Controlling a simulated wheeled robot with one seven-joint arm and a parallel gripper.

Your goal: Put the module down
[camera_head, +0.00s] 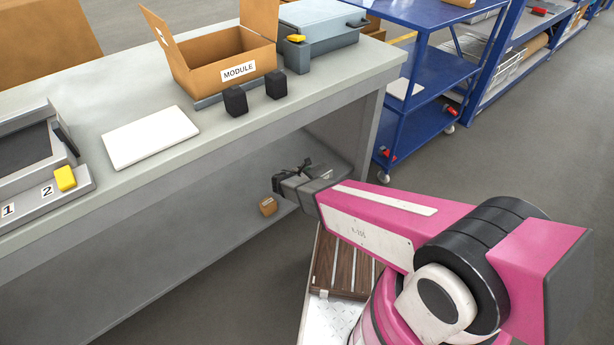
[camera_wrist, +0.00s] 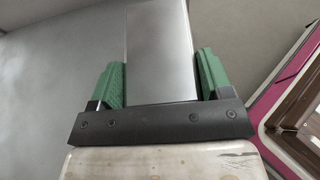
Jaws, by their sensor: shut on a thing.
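My gripper (camera_wrist: 161,75) is shut on a flat grey piece (camera_wrist: 161,50), with its green pads against both sides. I take this piece for the module; its far end runs out of the top of the wrist view. In the head view my gripper (camera_head: 292,182) is small and dark, in front of the bench's front side and below its top; the held piece is hard to make out there. An open cardboard box (camera_head: 240,72) labelled MODULE stands at the back of the bench.
The grey bench (camera_head: 180,160) holds a white plate (camera_head: 150,136), two black blocks (camera_head: 236,101) and a tray marked 1 and 2 (camera_head: 30,203) with a yellow piece (camera_head: 65,178). A small brown box (camera_head: 268,206) is low by my gripper. A blue cart (camera_head: 425,75) stands right.

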